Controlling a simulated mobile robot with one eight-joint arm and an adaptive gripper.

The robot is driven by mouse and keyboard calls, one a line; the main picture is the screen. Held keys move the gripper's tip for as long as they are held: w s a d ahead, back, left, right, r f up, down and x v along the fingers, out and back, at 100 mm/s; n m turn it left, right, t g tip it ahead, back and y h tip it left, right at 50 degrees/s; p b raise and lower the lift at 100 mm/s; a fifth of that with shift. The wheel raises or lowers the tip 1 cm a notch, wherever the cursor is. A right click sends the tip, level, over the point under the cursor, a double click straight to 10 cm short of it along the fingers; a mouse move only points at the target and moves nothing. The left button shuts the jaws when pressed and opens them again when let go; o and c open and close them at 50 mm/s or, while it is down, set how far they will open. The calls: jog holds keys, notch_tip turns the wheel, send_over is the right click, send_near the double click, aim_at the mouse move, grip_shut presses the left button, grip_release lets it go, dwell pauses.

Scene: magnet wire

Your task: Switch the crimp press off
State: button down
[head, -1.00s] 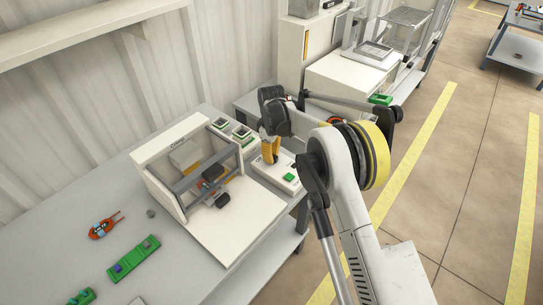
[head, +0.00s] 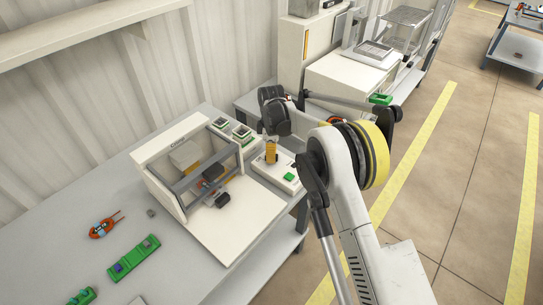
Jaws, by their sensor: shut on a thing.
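The crimp press (head: 178,150) is a white box with a clear grey-framed front, standing on the grey bench at the left. A low white control box (head: 266,174) with a green button (head: 290,177) lies against its right side. My gripper (head: 271,161) points down over this control box, with its yellow fingers at the box top. It is shut on a small part there, seemingly the press's switch. The fingers hide that part, so its position cannot be read.
Two small green-framed units (head: 242,132) sit behind the control box. A green strip (head: 134,258) and an orange tool (head: 103,228) lie on the bench at left. A white cabinet (head: 345,90) stands behind my arm.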

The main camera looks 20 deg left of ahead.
jog(key=c, duration=1.3)
grip_release()
jog(key=shift+c, duration=0.2)
notch_tip(320, 180, up, 12)
